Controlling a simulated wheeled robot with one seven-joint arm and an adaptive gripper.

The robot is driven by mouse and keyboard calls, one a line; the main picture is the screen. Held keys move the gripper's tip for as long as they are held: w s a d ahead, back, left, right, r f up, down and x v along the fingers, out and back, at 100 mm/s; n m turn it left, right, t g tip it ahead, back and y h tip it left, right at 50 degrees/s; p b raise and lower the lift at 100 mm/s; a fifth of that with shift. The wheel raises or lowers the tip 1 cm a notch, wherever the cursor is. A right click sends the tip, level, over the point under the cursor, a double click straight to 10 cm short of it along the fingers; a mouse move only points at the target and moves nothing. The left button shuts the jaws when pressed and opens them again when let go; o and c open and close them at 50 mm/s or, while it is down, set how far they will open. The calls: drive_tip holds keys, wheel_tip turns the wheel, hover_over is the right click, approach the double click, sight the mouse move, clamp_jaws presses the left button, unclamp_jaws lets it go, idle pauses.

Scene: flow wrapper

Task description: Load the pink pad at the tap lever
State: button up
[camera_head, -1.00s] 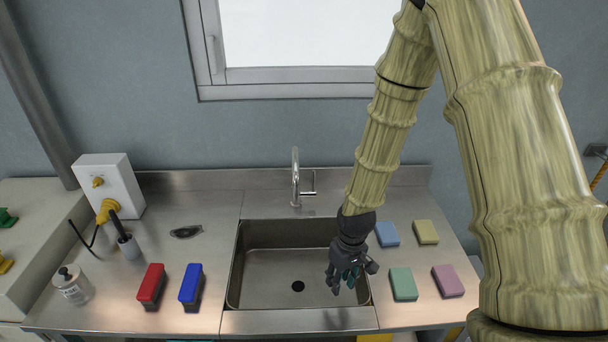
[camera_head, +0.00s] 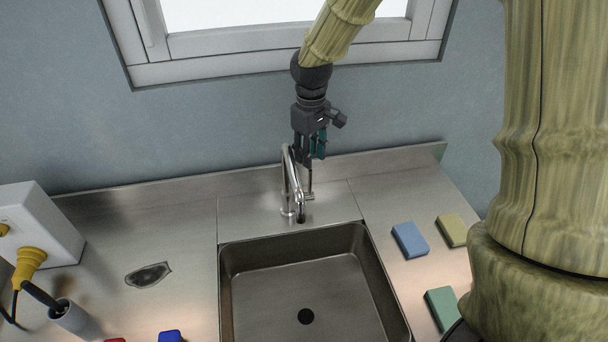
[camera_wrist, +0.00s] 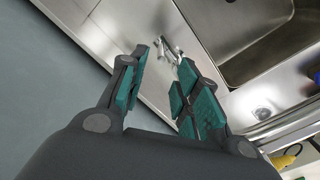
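The chrome tap (camera_head: 290,185) stands behind the sink, with its thin upright lever (camera_head: 310,183) on its right side. My gripper (camera_head: 309,157) points down just above and behind the tap, close to the lever. Whether it touches the lever I cannot tell. In the wrist view my gripper (camera_wrist: 163,62) has its teal-padded fingers apart with nothing held between them. The tap (camera_wrist: 168,50) appears beyond the fingertips in that view. The pink pad is not visible in either current view.
A blue pad (camera_head: 410,239), a yellow pad (camera_head: 452,230) and a green pad (camera_head: 441,307) lie right of the sink (camera_head: 232,300). A white box (camera_head: 45,230) with a yellow plug (camera_head: 28,264) is at left. A dark flat item (camera_head: 148,274) lies left of the sink.

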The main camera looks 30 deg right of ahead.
drive_tip(key=p, duration=0.2)
hover_over(310, 193)
drive_tip(key=f, duration=0.7)
drive_tip(key=shift+w+d+f, duration=0.15)
drive_tip(key=shift+d+f, duration=0.05)
drive_tip(key=shift+f, duration=0.15)
drive_tip(key=shift+f+p, duration=0.45)
drive_tip(key=shift+f, duration=0.95)
drive_tip(key=shift+w, duration=0.1)
clamp_jaws()
